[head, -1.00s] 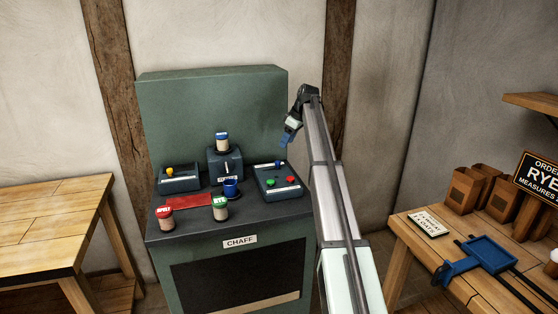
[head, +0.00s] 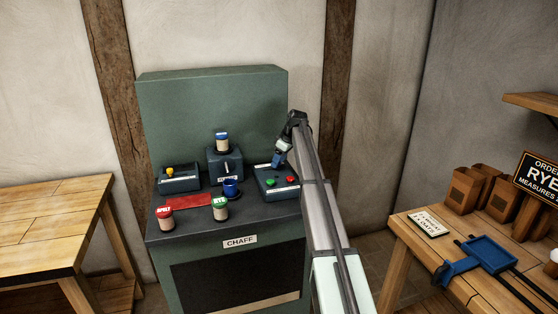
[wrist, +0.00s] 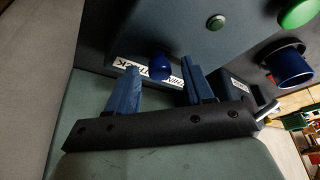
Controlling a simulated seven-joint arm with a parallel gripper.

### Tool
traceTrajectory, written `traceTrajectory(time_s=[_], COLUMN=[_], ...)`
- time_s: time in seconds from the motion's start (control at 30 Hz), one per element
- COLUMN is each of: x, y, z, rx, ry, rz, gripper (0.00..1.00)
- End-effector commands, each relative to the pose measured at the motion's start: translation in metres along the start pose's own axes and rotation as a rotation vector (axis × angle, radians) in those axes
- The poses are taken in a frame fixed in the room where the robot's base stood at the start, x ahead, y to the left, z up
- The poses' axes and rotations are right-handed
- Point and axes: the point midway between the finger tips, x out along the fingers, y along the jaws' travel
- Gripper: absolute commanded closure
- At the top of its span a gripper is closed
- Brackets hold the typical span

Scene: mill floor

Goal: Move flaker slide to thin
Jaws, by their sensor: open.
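The slide's blue knob (wrist: 160,66) shows in the wrist view on a dark blue-grey control box, in front of a white label reading partly THIN and THICK. The knob hides the middle of the label. My gripper (wrist: 160,82) is open, with one blue finger on each side of the knob in that view. I cannot tell whether the fingers reach down around it or touch it. In the head view my gripper (head: 277,163) is at the back of the control box (head: 285,193) and hides the knob.
A tall back panel (head: 210,105) rises behind.

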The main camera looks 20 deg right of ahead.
Motion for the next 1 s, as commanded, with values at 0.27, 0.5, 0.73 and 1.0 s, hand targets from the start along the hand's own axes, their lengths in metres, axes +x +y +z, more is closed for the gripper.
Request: traceTrajectory(time_s=[0.27, 0.5, 0.73, 1.0], x=[-0.0002, -0.0003, -0.0004, -0.0002], y=[-0.0001, -0.0001, -0.0001, -0.0006], z=[-0.0001, -0.0001, -0.0001, -0.0005], rx=[0.0, 0.0, 0.0, 0.0], ry=[0.0, 0.0, 0.0, 0.0], rz=[0.0, 0.0, 0.0, 0.0], gripper=[0.64, 0.87, 1.0, 1.0])
